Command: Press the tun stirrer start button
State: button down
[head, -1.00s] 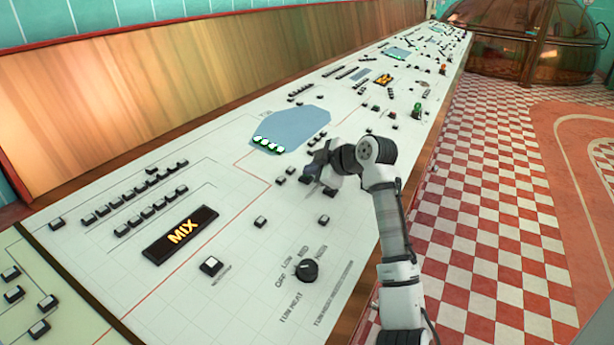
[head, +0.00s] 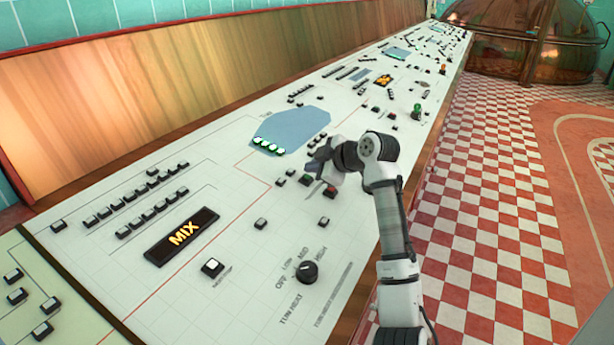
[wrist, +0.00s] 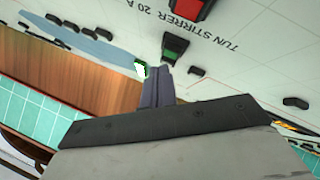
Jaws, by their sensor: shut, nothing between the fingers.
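In the wrist view a green button (wrist: 176,46) in a dark housing sits on the white panel, beside the printed label "TUN STIRRER 20 A". A red button (wrist: 186,8) sits farther along, at the top edge. My gripper (wrist: 157,72) is shut and empty. Its fingertips are close below the green button in the picture; I cannot tell whether they touch it. In the head view my gripper (head: 314,178) is low over the panel, with the red button (head: 330,190) just to its right. The green button is hard to make out there beside the fingers.
The long white console (head: 210,120) carries many small switches. Nearby are a blue-grey display (head: 300,125) with lit green lamps (head: 268,146), a MIX sign (head: 182,236) and a heat knob (head: 307,271). A wooden backboard (head: 150,85) runs behind. The checkered floor (head: 490,230) is clear.

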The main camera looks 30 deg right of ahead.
jog(key=r+p, duration=0.2)
jog(key=r, duration=0.1)
jog(key=s+r+p, duration=0.1)
jog(key=r, duration=0.1)
jog(key=shift+d, duration=0.2)
jog(key=shift+d, duration=0.1)
dwell(0.5)
